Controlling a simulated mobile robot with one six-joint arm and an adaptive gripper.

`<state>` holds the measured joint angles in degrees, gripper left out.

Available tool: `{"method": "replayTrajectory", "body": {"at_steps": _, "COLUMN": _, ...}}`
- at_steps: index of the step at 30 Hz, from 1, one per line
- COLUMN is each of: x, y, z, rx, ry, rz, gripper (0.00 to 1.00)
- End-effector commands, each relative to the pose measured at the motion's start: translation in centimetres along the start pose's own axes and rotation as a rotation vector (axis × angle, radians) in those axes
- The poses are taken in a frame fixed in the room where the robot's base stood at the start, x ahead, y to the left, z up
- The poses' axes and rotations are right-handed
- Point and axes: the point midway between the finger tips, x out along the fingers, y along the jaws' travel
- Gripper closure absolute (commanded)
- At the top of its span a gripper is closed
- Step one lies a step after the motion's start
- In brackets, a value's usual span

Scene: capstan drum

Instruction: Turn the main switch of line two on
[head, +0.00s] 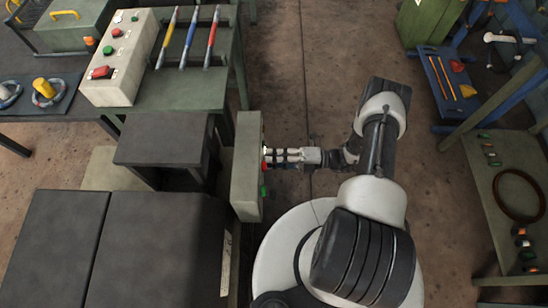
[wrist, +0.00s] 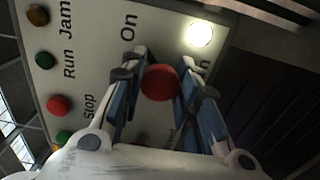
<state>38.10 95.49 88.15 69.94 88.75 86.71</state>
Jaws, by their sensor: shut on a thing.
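My gripper (head: 272,157) reaches the face of a grey-green control box (head: 248,150) in the head view. In the wrist view its two blue-padded fingers (wrist: 163,68) are shut on a red switch knob (wrist: 160,84) on the white panel (wrist: 95,60). The label "On" shows up and to the left of the knob. A second label is partly hidden by the right finger. A round lamp (wrist: 200,33) near the knob glows bright white. The knob's pointing direction is hard to tell, and no line number is readable.
Beside the knob, the panel has a green button (wrist: 45,60) and a red button (wrist: 59,105), near labels "Run", "Stop" and "Jam". A white switch box (head: 122,58) stands on the bench at upper left. A side table (head: 490,215) is at right; floor lies between.

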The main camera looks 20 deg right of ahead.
Motion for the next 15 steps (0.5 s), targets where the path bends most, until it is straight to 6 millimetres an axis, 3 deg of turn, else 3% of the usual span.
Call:
{"method": "replayTrajectory", "body": {"at_steps": 14, "x": 0.0, "y": -0.01, "z": -0.02, "rx": 0.015, "ry": 0.0, "rz": 0.0, "gripper": 0.95}}
{"method": "replayTrajectory", "body": {"at_steps": 15, "x": 0.0, "y": -0.01, "z": -0.02, "rx": 0.014, "ry": 0.0, "rz": 0.0, "gripper": 0.7}}
